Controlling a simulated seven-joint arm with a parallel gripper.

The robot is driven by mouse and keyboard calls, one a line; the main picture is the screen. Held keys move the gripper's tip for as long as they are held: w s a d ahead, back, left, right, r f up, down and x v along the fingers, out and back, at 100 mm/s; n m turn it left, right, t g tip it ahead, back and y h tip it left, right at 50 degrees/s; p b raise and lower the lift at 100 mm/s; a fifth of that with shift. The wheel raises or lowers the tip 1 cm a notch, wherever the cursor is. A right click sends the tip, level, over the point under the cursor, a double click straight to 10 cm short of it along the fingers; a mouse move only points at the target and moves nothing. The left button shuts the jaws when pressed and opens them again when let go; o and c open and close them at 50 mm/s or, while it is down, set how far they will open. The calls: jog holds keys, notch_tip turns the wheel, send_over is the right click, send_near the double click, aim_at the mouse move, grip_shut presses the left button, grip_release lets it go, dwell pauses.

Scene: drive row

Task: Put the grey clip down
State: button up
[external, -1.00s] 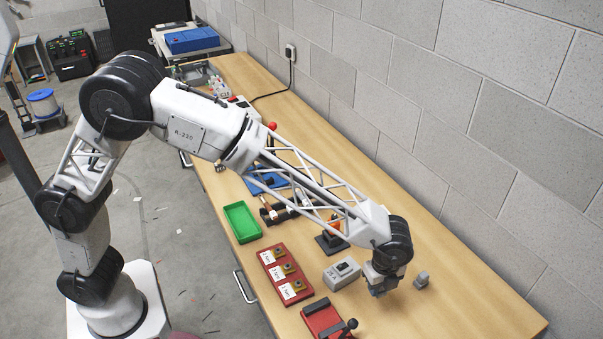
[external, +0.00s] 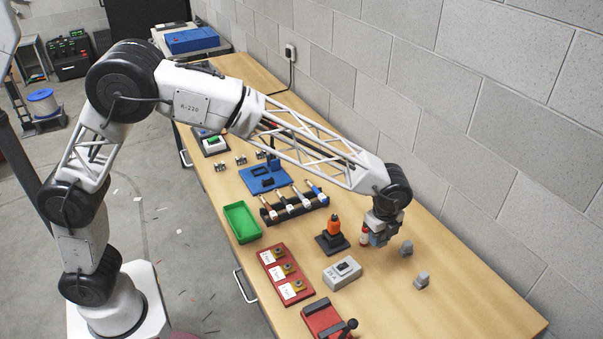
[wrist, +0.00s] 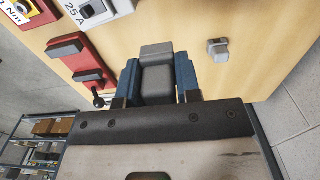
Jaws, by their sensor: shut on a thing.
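My gripper (external: 378,238) is low over the right half of the bench, near the wall side. In the wrist view its blue fingers (wrist: 158,84) are shut on a grey clip (wrist: 157,86), one finger on each side. In the external view I cannot make out the held clip apart from the fingers. One grey clip standing on the wood shows in the wrist view (wrist: 217,48).
A grey box with a black switch (external: 342,273) and an orange-topped item on a black base (external: 333,236) stand left of the gripper. A red fixture (external: 326,320) is at the front. Bare wood lies at right.

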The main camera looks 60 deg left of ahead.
jog(key=w+a+n, duration=0.2)
jog(key=w+a, duration=0.2)
jog(key=a, duration=0.7)
jog(key=w+a+n, duration=0.1)
jog(key=w+a, duration=0.2)
jog(key=a, duration=0.8)
jog(key=w+a+n, duration=0.2)
jog(key=w+a, duration=0.2)
jog(key=a, duration=0.8)
jog(key=s+a+n, duration=0.2)
jog(key=a, duration=1.5)
jog(key=s+a+n, duration=0.2)
jog(key=a, duration=1.6)
jog(key=shift+f, duration=2.5)
jog(key=shift+f, duration=0.15)
jog(key=shift+f, duration=3)
